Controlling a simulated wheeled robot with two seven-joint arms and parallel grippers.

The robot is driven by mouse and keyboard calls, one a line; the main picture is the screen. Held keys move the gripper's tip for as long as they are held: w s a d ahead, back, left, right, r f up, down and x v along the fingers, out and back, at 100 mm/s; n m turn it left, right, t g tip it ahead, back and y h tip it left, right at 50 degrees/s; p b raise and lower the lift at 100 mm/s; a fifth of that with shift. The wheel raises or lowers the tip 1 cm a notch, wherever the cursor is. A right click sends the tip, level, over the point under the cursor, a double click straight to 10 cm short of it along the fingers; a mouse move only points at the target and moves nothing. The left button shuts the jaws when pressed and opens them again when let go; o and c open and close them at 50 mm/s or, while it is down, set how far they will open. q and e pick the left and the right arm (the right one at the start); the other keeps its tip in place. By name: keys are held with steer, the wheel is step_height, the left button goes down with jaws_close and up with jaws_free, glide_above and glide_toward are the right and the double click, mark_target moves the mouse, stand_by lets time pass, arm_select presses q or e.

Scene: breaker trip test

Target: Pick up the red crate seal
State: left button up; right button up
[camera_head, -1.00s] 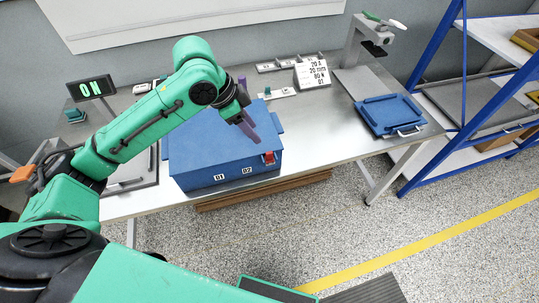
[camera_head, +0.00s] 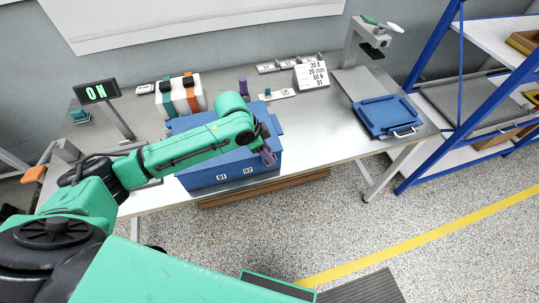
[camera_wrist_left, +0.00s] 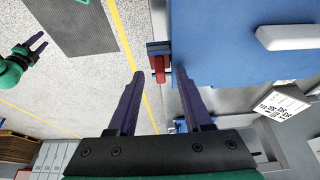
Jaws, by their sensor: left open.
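The red crate seal (camera_wrist_left: 158,68) sits on the side of the blue crate (camera_wrist_left: 215,50) in the left wrist view. My left gripper (camera_head: 268,157) is at the crate's front right corner and hides most of the seal there. In the left wrist view its open fingers (camera_wrist_left: 160,74) stand either side of the seal, tips near it; I cannot tell whether they touch it. My right gripper (camera_wrist_left: 38,42) shows small at the left, away from the crate, fingers apart.
A blue tray (camera_head: 386,115) lies at the table's right end, before a grey stand (camera_head: 353,45). A blue-framed shelf (camera_head: 440,95) is further right. The floor in front is open.

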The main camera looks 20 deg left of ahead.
arm_select(q)
jaws_close()
